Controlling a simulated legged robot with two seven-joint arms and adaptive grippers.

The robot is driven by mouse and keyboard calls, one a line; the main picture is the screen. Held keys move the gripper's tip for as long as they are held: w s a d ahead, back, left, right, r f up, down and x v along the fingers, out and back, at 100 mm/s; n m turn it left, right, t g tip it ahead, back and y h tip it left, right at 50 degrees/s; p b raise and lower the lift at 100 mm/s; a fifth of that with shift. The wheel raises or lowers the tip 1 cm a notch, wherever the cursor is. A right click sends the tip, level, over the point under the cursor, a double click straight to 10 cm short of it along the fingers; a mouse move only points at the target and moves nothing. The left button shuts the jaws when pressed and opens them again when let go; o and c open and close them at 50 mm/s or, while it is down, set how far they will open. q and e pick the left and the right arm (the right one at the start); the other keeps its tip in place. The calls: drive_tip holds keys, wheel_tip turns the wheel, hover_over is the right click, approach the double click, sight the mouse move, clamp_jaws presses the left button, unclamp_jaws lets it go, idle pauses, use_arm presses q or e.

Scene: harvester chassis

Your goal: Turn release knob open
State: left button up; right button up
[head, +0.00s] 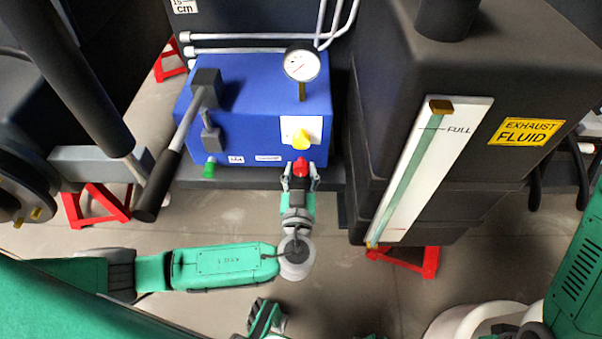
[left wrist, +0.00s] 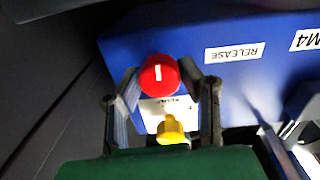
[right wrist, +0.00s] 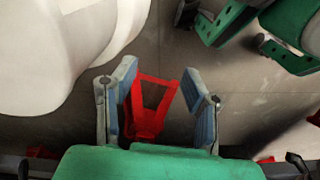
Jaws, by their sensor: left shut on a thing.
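The red release knob (head: 300,166) sits at the lower front of the blue pump box (head: 258,95). It also shows in the left wrist view (left wrist: 159,75), with a white line on its face and a RELEASE label (left wrist: 234,54) beside it. My left gripper (head: 300,178) is shut on the red knob, one finger on each side of it. A yellow knob (head: 302,140) on a white plate is just above the red one in the head view. My right gripper (right wrist: 160,88) is open and empty in its wrist view.
A black-handled lever (head: 168,163) and a green fitting (head: 209,168) are left of the knob. A gauge (head: 302,65) stands on the box. A dark exhaust fluid tank (head: 460,80) is close on the right. Red stands (head: 405,258) are on the floor.

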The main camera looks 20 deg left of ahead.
use_arm(q)
drive_tip(key=shift+s+f+n+b, duration=0.2)
drive_tip(key=shift+f+n+b, duration=0.1)
drive_tip(key=shift+f+n, duration=0.2)
drive_tip(key=o, duration=1.1)
drive_tip(key=shift+w+r, duration=0.15)
drive_tip(key=shift+r, duration=0.1)
drive_tip(key=v, duration=1.2)
drive_tip(key=shift+d, duration=0.1)
